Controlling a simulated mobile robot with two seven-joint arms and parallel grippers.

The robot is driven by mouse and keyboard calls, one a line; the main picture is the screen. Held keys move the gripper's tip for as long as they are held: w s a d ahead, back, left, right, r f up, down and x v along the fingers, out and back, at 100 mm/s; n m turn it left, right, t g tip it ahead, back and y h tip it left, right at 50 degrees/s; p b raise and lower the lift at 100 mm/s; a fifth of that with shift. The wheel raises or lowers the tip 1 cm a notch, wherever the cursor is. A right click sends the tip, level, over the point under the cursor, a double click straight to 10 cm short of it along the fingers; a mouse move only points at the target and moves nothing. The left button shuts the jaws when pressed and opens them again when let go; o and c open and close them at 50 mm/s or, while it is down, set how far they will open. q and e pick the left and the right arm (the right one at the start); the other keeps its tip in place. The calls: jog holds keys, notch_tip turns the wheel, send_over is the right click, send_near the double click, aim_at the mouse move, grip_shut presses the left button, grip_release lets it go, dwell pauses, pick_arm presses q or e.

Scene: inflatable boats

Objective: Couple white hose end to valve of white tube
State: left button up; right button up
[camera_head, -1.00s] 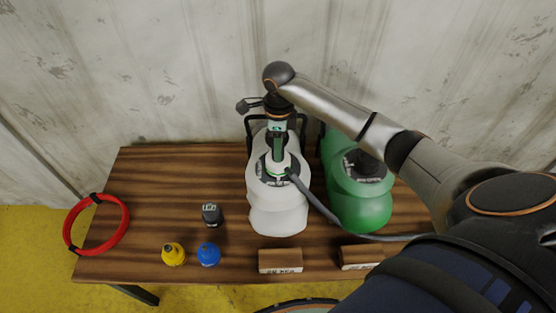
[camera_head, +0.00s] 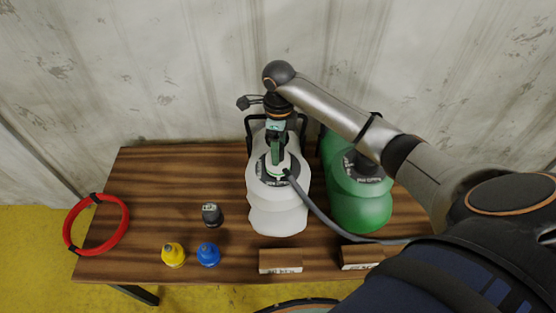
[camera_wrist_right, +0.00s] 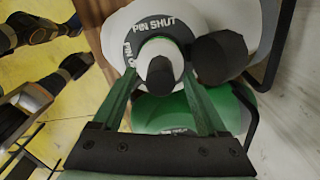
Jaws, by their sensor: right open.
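The white tube (camera_head: 278,215) stands on the wooden table, with a dark lettered ring around its valve. The white hose end (camera_head: 283,160) is at the valve, with a grey hose (camera_head: 320,213) running from it to the lower right. It also shows in the right wrist view (camera_wrist_right: 160,75), inside the ring marked "PIN SHUT" (camera_wrist_right: 128,62). My right gripper (camera_head: 278,158) is over it, with its green fingers (camera_wrist_right: 160,95) apart on either side. How the hose end is seated on the valve is hidden. My left gripper is not in view.
A green tube (camera_head: 360,205) stands close on the right. A black cap (camera_head: 211,214), a yellow cap (camera_head: 173,254), a blue cap (camera_head: 208,254) and wooden blocks (camera_head: 280,261) are along the front. A red coil (camera_head: 97,224) lies left. The table's left middle is clear.

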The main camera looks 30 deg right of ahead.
notch_tip(320, 180, up, 12)
jog(key=shift+r, duration=0.2)
jog(key=shift+f, duration=0.1)
dwell(0.6)
